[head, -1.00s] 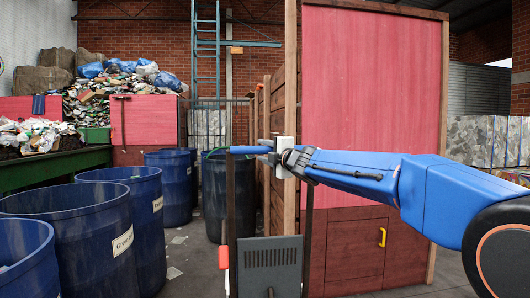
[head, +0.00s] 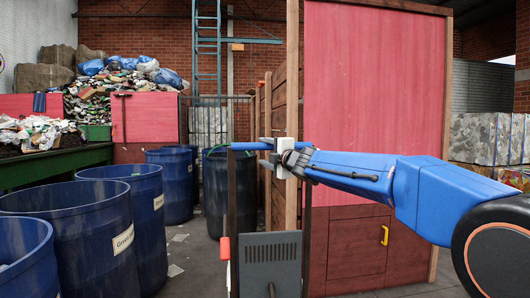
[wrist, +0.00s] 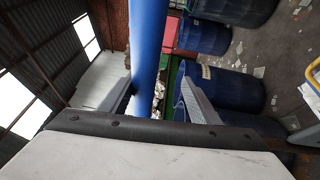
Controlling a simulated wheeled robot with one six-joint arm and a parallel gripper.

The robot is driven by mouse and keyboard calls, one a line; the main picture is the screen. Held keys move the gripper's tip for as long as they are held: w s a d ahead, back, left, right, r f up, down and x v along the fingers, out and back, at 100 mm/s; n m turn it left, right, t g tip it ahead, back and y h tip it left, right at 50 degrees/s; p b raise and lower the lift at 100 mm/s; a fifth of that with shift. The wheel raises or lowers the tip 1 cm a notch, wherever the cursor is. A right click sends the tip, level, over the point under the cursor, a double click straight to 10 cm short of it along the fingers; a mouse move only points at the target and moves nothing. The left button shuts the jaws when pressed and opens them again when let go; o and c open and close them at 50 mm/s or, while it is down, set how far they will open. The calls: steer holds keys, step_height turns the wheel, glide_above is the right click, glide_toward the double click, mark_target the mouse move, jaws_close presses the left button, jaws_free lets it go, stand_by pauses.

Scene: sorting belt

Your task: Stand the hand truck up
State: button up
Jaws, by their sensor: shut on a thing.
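The hand truck's blue handle bar (head: 247,146) runs level near the middle of the head view. Its dark upright posts (head: 232,205) run down from there and look close to vertical. The lower part of the truck is out of view, so I cannot tell its exact tilt or whether it rests on its base. My gripper (head: 270,152) is shut on the blue bar near its middle. In the wrist view the blue bar (wrist: 148,55) passes between the two fingers.
Several blue bins (head: 80,230) stand to the left. A wooden wall with a red panel (head: 375,100) and a yellow-handled cabinet door (head: 357,247) stands close behind my arm. Grey floor (head: 180,255) with paper scraps shows between bins and truck.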

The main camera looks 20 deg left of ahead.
steer(key=shift+f, duration=0.4)
steer(key=r+v, duration=0.1)
steer(key=v, duration=1.6)
steer(key=shift+d+f, duration=0.2)
steer(key=shift+s, duration=0.15)
steer(key=s+d+f+m+t+h, duration=0.1)
steer(key=d+f+m+h, duration=0.3)
steer(key=d, duration=0.6)
steer(key=d+f+m+t+h, duration=0.1)
steer(key=d+f+m+h, duration=0.3)
steer(key=d, duration=0.7)
steer(key=s+d+f+m+t+h, duration=0.1)
steer(key=d+m+h, duration=0.1)
steer(key=d+m, duration=0.6)
steer(key=s+d+f+m+g+h, duration=0.2)
steer(key=s+d+f, duration=0.3)
steer(key=d, duration=0.3)
steer(key=s+d+f+m+g+h, duration=0.1)
steer(key=s+d+f+m+h, duration=0.15)
steer(key=s+d+f, duration=0.5)
steer(key=s+d+f+m+g, duration=0.3)
steer(key=s+f, duration=0.5)
steer(key=s, duration=0.3)
steer(key=s+d+f+m+g, duration=0.3)
steer(key=s+d+f+m, duration=0.2)
steer(key=s+f, duration=0.3)
steer(key=s+d, duration=0.1)
steer(key=s, duration=0.3)
steer(key=shift+m+h, duration=0.35)
